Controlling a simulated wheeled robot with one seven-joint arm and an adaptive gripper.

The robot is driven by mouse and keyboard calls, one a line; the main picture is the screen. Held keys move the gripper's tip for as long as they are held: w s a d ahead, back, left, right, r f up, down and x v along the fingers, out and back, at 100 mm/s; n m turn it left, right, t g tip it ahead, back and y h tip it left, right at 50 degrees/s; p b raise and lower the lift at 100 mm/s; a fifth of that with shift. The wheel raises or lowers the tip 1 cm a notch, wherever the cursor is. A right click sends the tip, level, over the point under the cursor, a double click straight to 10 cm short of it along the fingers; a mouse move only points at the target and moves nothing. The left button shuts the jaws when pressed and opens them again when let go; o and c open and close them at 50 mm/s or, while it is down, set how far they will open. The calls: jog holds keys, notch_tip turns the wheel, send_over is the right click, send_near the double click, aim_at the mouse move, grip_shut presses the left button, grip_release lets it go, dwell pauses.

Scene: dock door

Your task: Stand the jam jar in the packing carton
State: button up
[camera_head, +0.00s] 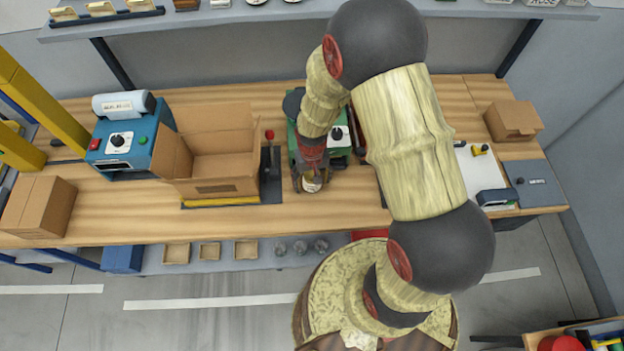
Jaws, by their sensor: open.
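The packing carton (214,188) stands open at the top on a dark plate on the wooden bench, left of centre. Its flaps are folded out and the part of the inside that shows looks empty. My gripper (312,184) is right of the carton, pointing down over the bench near its front edge. A small jar with a pale top (312,183), likely the jam jar, stands upright between the fingers. The jaws are open around it; whether a finger touches it is too small to tell. My arm hides part of the bench behind.
A blue machine (122,145) stands left of the carton, with a closed box (38,206) at the far left. A green machine (338,136) is behind my gripper. A lever with a red knob (269,136) rises between carton and gripper. A small carton (513,121) stands right.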

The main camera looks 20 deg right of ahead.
jog(key=shift+c, duration=0.3)
jog(key=c, duration=1.5)
jog(key=shift+r, duration=0.1)
jog(key=shift+c, duration=0.4)
